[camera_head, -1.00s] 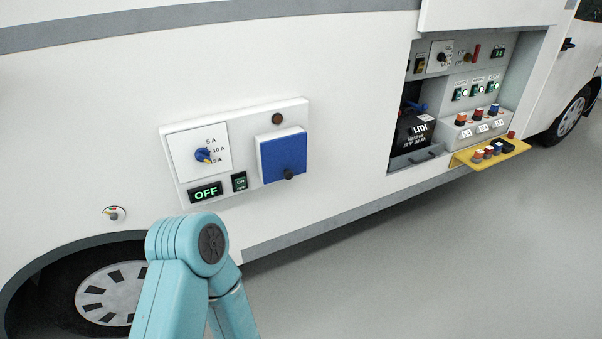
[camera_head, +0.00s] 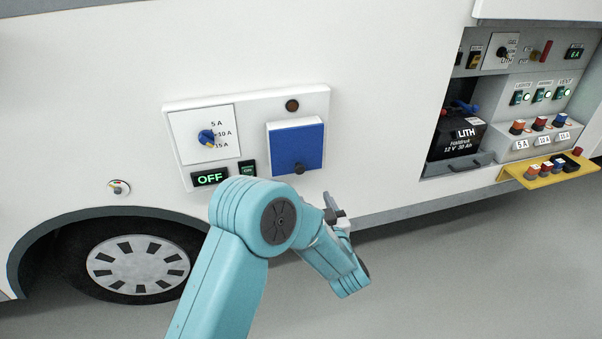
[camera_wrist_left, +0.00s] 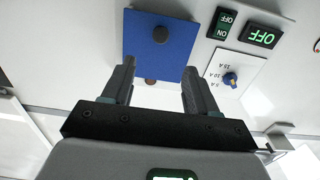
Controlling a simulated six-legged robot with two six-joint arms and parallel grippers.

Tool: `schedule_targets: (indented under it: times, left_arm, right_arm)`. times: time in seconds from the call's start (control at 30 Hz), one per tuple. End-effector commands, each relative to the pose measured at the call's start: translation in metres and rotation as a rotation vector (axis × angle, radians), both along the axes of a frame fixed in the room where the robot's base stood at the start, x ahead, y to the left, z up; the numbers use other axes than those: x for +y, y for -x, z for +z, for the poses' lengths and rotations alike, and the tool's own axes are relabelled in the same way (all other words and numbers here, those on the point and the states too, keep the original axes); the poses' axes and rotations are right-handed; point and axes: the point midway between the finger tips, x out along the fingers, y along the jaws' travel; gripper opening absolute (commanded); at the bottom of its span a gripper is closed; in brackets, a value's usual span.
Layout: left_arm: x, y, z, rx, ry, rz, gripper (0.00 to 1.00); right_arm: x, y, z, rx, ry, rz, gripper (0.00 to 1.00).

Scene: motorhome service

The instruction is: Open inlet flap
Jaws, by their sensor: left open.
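The inlet flap (camera_head: 296,147) is a blue square panel on the white service panel of the motorhome, with a dark round knob (camera_head: 299,168) at its lower edge. It looks shut. My left gripper (camera_head: 334,205) is below and slightly right of the flap, apart from the knob. In the left wrist view the picture is upside down: the blue flap (camera_wrist_left: 150,45) and its knob (camera_wrist_left: 160,35) show beyond the two open, empty fingers of my left gripper (camera_wrist_left: 158,75). My right gripper is not in view.
Left of the flap are a rotary dial (camera_head: 206,137), an OFF display (camera_head: 209,178) and an ON/OFF switch (camera_head: 248,169). A brown round indicator (camera_head: 292,106) is above it. An open bay with a battery (camera_head: 456,138) and a yellow tray (camera_head: 548,173) are at right.

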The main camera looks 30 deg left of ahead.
Motion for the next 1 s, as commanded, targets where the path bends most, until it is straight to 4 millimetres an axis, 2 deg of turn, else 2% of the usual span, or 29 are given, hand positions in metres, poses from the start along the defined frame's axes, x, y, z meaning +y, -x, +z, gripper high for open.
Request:
schedule_targets:
  times: [0.03, 0.3, 0.5, 0.7, 0.93, 0.97, 1.0]
  left_arm:
    - [0.012, -0.006, 0.002, -0.001, -0.001, 0.005, 0.58]
    - [0.064, -0.043, 0.001, 0.0, 0.0, 0.003, 0.58]
    - [0.09, -0.066, 0.0, 0.001, 0.001, 0.0, 0.58]
    - [0.099, -0.076, -0.001, 0.001, 0.001, -0.003, 0.58]
    - [0.098, -0.078, -0.001, 0.002, 0.001, -0.004, 0.58]
    - [0.098, -0.079, -0.001, 0.001, 0.002, -0.004, 0.55]
    - [0.098, -0.079, -0.001, 0.001, 0.002, -0.004, 0.42]
  right_arm:
    - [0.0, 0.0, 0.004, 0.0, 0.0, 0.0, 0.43]
    - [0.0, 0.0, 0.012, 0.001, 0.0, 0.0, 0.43]
    - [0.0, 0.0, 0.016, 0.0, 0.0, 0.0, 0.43]
    - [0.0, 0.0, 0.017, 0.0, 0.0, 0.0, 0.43]
    - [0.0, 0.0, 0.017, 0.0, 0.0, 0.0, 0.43]
    - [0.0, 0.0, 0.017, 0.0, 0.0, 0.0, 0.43]
    - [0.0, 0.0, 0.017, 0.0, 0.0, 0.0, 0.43]
